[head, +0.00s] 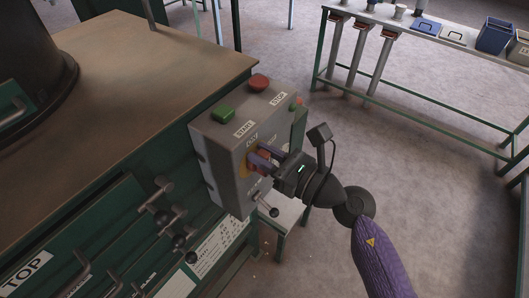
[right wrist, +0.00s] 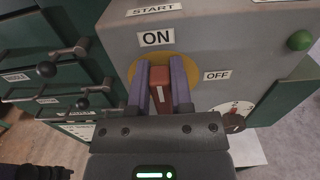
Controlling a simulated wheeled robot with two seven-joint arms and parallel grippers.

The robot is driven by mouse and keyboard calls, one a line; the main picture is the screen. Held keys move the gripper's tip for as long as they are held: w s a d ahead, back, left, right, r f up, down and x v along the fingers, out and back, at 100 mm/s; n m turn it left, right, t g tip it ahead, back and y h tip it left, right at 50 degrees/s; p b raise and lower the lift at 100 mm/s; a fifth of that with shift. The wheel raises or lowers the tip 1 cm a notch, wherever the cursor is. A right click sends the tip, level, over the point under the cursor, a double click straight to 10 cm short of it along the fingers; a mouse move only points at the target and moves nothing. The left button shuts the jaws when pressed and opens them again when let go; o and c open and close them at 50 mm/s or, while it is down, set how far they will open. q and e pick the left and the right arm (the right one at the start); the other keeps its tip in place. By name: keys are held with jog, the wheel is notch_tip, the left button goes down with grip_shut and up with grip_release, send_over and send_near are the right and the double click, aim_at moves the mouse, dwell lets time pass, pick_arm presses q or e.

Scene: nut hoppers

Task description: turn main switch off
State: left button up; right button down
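The main switch is a red rotary handle (right wrist: 159,82) on a yellow disc (right wrist: 189,70), on the front of a grey control box (head: 226,165). Its white mark points up toward the ON label (right wrist: 156,38); the OFF label (right wrist: 216,76) is to the right. My right gripper (head: 262,157) has its two purple fingers on either side of the handle, seemingly touching it. In the right wrist view the fingers (right wrist: 160,88) fill the space beside the handle and hide part of the disc.
A green button (head: 223,113) and a red button (head: 259,82) top the box. A small dial (right wrist: 235,112) and a green knob (right wrist: 299,40) are right of the switch. Levers (head: 163,186) stick out of the green cabinet at left. Open floor lies right; a bench (head: 440,45) stands behind.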

dwell(0.3)
jog(key=shift+m+p, duration=0.3)
jog(key=shift+m, duration=0.1)
jog(key=shift+w+d+m+p, duration=0.25)
jog(key=shift+m+p, duration=0.4)
jog(key=shift+m, duration=0.35)
jog(key=shift+w+d+f+m+p, duration=0.25)
jog(key=shift+f+m+p, duration=0.35)
jog(key=shift+m, duration=1.95)
jog(key=shift+w+d+f+m+p, duration=0.15)
jog(key=shift+w+f+m+p, duration=0.45)
jog(key=shift+m, duration=2)
jog(key=shift+w+d+f+m+p, duration=0.2)
jog(key=shift+m+p, duration=0.6)
jog(key=shift+m, duration=1.75)
jog(key=shift+s+f, duration=0.1)
jog(key=shift+s, duration=0.05)
